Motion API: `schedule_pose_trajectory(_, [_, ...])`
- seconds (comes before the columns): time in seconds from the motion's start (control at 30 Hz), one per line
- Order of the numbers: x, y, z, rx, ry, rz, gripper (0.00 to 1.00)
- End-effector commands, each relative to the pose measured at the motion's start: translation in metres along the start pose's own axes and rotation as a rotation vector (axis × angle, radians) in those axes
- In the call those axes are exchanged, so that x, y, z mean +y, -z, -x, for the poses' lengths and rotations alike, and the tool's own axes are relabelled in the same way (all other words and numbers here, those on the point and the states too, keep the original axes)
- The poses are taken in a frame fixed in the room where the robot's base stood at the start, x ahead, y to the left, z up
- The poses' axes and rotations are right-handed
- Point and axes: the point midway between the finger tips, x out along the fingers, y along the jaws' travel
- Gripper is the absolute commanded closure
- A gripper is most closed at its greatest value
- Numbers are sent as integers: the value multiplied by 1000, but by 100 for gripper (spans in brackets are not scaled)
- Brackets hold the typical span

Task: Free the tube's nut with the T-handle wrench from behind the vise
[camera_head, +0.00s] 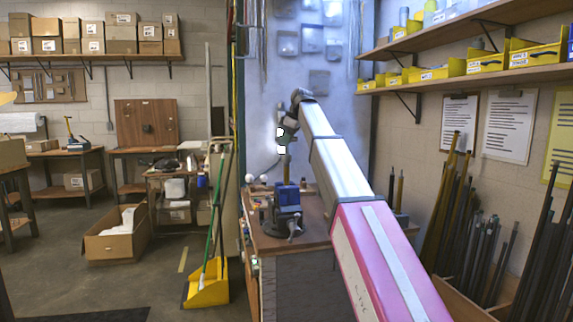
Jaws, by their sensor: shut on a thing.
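A blue vise (287,200) stands on the wooden bench, with its dark screw handle toward me. A thin brownish upright piece, which looks like the tube (287,168), rises above the vise jaws. My gripper (283,147) is at the end of my extended arm, just above and close to the top of this piece. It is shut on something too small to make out. I cannot tell whether they touch. The nut and the T-handle wrench cannot be made out at this size.
The bench (262,241) has small white round things (256,179) at its back left. Long dark rods stand in a bin (470,295) at the right. A yellow dustpan (207,287) and a cardboard box (117,240) are on the floor at left.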

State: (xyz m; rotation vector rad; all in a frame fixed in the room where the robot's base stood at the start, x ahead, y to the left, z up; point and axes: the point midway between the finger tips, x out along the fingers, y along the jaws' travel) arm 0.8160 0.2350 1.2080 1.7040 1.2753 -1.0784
Motion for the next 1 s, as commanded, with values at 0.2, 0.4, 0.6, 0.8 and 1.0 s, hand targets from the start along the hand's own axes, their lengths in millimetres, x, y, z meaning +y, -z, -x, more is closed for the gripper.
schedule_pose_trajectory(0.2, [1,0,0,5,27,66,100])
schedule_pose_trajectory(0.4, [2,0,1,19,97,239,100])
schedule_pose_trajectory(0.6, [0,0,1,22,113,278,100])
schedule_pose_trajectory(0.8, [1,0,1,22,118,289,100])
schedule_pose_trajectory(1.0, [2,0,1,36,188,459,100])
